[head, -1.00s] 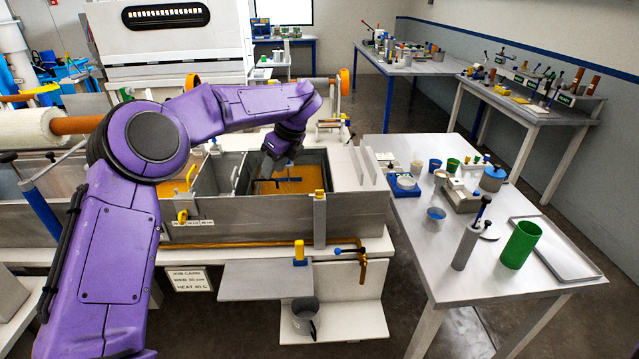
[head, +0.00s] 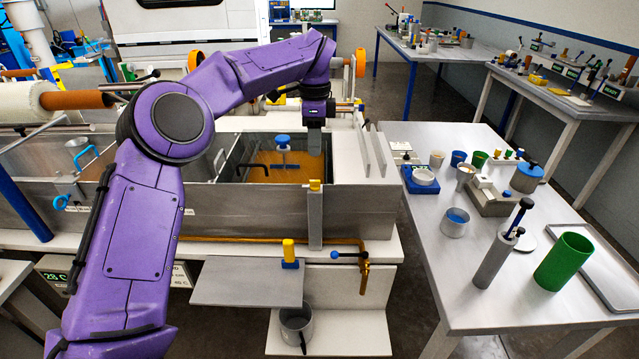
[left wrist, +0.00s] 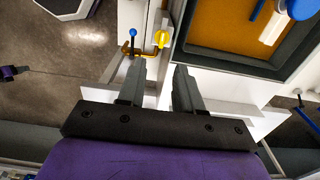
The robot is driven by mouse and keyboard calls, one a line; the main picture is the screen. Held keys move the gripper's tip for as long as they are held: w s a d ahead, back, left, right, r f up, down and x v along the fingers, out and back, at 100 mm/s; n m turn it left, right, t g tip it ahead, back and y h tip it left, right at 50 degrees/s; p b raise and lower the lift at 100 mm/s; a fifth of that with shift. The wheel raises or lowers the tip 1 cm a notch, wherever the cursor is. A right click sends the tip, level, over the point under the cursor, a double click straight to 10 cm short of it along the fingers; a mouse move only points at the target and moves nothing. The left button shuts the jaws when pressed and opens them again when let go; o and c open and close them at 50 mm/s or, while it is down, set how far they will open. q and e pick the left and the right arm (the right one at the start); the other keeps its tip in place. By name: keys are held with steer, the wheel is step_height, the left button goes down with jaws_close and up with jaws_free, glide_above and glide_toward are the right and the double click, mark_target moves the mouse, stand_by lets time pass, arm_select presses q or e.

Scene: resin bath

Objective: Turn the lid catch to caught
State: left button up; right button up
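A small yellow knob (head: 315,185) tops the grey upright strip on the front wall of the resin bath (head: 350,212). It looks like the lid catch, but its turned position is too small to read. My left gripper (head: 314,143) hangs over the bath's right end, beyond and above the knob, apart from it. In the left wrist view its two fingers (left wrist: 158,80) stand apart with nothing between them. A yellow knob (left wrist: 162,39) shows there past the fingertips; I cannot tell whether it is the same one. My right gripper is in neither view.
A blue-handled valve (head: 349,255) on a brass pipe and a yellow-handled piece (head: 290,252) sit below the bath front. A blue and white tool (head: 283,150) stands in the amber resin. The crowded table (head: 420,200) is to the right.

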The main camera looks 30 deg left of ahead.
mark_target(315, 181)
arm_select(q)
steer(key=f+p, duration=0.1)
steer(key=f, duration=0.4)
steer(key=f+p, duration=0.1)
steer(key=f, duration=0.4)
steer(key=shift+w+a+f, duration=0.1)
steer(key=shift+a+f, duration=0.1)
steer(key=shift+f, duration=0.15)
steer(key=shift+d+f, duration=0.1)
steer(key=shift+f, duration=0.15)
jaws_close()
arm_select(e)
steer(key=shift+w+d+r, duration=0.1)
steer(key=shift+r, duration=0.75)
